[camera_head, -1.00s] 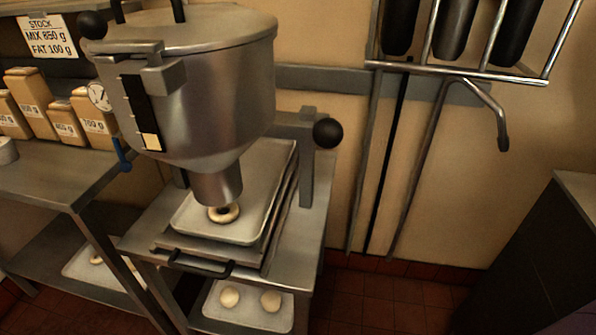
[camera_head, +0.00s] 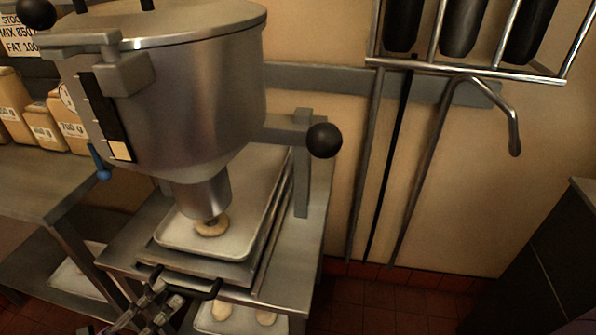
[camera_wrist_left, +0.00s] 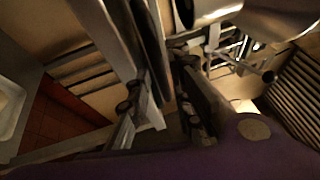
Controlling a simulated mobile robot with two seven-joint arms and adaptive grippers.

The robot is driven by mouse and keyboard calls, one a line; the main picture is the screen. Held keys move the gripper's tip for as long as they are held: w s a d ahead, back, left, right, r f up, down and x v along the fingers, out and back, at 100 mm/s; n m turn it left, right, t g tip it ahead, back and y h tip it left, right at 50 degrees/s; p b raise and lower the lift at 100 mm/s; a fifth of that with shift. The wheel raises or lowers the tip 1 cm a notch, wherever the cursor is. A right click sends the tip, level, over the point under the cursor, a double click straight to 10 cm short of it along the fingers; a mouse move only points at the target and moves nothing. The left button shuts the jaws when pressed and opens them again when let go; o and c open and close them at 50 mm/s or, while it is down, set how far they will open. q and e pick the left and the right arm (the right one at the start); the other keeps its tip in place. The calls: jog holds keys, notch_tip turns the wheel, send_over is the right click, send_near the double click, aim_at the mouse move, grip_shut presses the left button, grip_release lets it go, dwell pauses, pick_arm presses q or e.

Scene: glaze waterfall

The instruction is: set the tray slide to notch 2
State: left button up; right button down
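The tray slide (camera_head: 238,272) is a flat metal carriage on the steel stand, with a black bar handle (camera_head: 207,290) at its front. A pale tray (camera_head: 178,236) lies on it, with one ring doughnut (camera_head: 211,227) under the spout of the steel hopper (camera_head: 195,100). My left gripper (camera_head: 160,297) is at the left end of the handle, with its fingers apart. Whether it touches the handle is unclear. The left wrist view shows the fingers (camera_wrist_left: 160,115) spread, with nothing clearly between them. I cannot make out the notches. My right gripper is not in view.
A black ball knob (camera_head: 324,140) on a lever sticks out right of the hopper. A lower tray (camera_head: 240,323) with round dough pieces sits beneath the slide. A shelf with boxes (camera_head: 45,125) stands left. A wall rack (camera_head: 470,68) hangs right. Floor right of the stand is clear.

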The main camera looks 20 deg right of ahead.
aim_at(177, 288)
pick_arm(q)
jog(key=x, duration=0.3)
jog(key=shift+w+d, duration=0.15)
jog(key=shift+d, duration=0.05)
jog(key=shift+c, duration=0.3)
grip_shut()
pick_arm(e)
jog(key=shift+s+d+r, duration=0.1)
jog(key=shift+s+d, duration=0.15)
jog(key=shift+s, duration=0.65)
